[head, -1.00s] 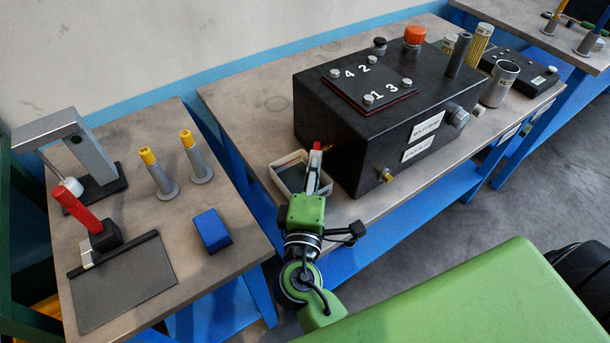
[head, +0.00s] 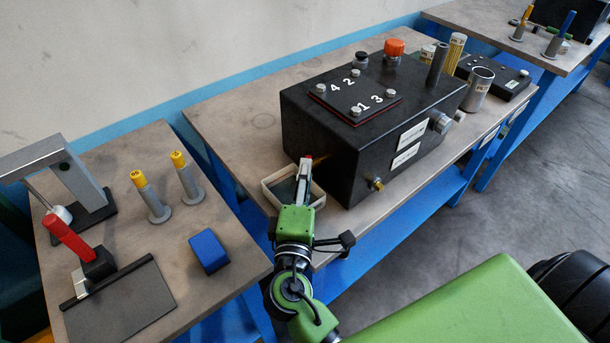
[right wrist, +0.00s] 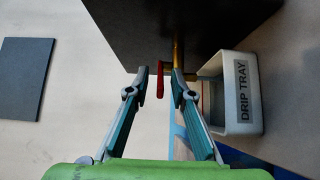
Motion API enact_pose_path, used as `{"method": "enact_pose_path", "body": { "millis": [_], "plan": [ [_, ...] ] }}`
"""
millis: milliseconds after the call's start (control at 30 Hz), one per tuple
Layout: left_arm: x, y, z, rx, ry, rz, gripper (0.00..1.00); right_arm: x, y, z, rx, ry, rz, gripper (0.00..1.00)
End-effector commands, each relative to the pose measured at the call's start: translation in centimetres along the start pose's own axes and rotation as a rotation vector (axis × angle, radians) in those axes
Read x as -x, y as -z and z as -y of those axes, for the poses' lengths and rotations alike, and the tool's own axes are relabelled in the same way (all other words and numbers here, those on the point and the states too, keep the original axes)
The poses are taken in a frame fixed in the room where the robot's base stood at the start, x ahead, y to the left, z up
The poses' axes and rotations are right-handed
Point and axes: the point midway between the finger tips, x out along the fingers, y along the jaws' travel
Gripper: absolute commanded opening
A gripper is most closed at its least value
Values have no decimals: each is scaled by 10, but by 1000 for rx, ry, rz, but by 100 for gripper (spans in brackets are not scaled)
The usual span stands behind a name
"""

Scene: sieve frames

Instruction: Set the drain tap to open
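The drain tap is a brass pipe with a red lever on the left end of the black box (head: 345,150). In the right wrist view its red lever (right wrist: 160,80) lies between my fingertips, and the brass pipe (right wrist: 178,50) runs up to the box beside the right fingertip. My right gripper (head: 305,168) is over the drip tray (head: 268,194); in the wrist view its fingers (right wrist: 160,78) are apart, with gaps beside the lever. The labelled tray (right wrist: 243,95) is right of the fingers there. I cannot tell the lever's setting. My left gripper is not in view.
A second brass fitting (head: 377,184) is on the box's front face. An orange cap (head: 394,47) and numbered plate (head: 352,99) are on top. A blue block (head: 209,251) and grey-and-yellow posts (head: 186,178) stand on the left bench. The bench behind the tray is clear.

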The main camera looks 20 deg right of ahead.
Motion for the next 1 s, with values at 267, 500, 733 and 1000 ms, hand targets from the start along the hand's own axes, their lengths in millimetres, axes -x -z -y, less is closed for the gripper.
{"method": "enact_pose_path", "body": {
  "millis": [267,500,733,1000],
  "plan": [
    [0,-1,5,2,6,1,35,15,0,2,3,3,-1,22],
    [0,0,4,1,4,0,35,65,0,2,3,5,-1,22],
    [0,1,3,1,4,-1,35,105,0,1,2,3,-2,22],
    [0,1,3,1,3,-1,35,120,0,0,0,0,-1,22]
  ]
}}
